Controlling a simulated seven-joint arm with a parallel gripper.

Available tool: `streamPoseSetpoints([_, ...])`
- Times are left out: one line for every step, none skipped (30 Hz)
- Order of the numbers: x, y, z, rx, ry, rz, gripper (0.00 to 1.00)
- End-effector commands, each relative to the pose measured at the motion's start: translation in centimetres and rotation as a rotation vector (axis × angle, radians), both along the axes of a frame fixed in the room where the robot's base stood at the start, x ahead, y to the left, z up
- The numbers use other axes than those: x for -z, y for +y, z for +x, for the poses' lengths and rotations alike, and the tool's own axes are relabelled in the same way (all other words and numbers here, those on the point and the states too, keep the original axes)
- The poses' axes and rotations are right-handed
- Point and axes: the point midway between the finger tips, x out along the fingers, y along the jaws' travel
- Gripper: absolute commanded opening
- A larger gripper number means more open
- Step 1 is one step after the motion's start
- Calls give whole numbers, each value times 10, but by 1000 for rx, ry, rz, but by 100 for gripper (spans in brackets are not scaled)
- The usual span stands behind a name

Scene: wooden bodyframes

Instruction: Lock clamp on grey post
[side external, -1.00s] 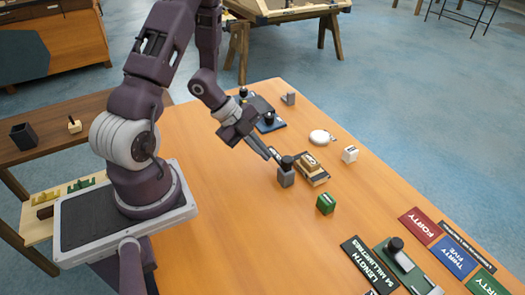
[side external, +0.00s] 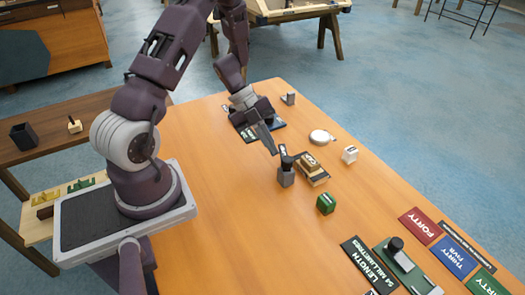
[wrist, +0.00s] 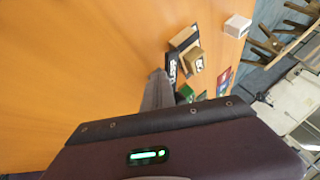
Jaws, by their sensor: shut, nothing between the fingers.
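In the wrist view the shut fingers (wrist: 157,75) show over the table, and I cannot make out the post there.
A green block (side external: 326,203), a white block (side external: 350,154) and a round white item (side external: 320,136) are nearby. The table's left front is clear.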

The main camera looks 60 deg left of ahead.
Motion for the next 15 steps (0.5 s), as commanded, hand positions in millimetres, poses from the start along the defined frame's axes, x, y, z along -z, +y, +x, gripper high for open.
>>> streamPoseSetpoints([0,0,4,48,-3,2,0])
streamPoseSetpoints([0,0,7,75,-2,2,0])
streamPoseSetpoints([1,0,9,113,-1,2,0])
streamPoseSetpoints([0,0,12,142,-1,1,0])
streamPoseSetpoints([0,0,14,171,-1,3,0])
streamPoseSetpoints([0,0,16,209,-1,2,0])
streamPoseSetpoints([0,-1,18,237,-2,1,0])
streamPoseSetpoints([0,-1,20,242,0,1,0])
streamPoseSetpoints([0,-2,22,238,0,0,0])
streamPoseSetpoints([0,-3,24,235,0,0,0])
streamPoseSetpoints([0,-3,27,235,0,0,0])
streamPoseSetpoints([0,-4,30,234,-1,0,0])
streamPoseSetpoints([0,-5,32,235,-2,1,0])
streamPoseSetpoints([0,-5,33,234,-1,0,0])
streamPoseSetpoints([0,-6,36,234,0,0,0])
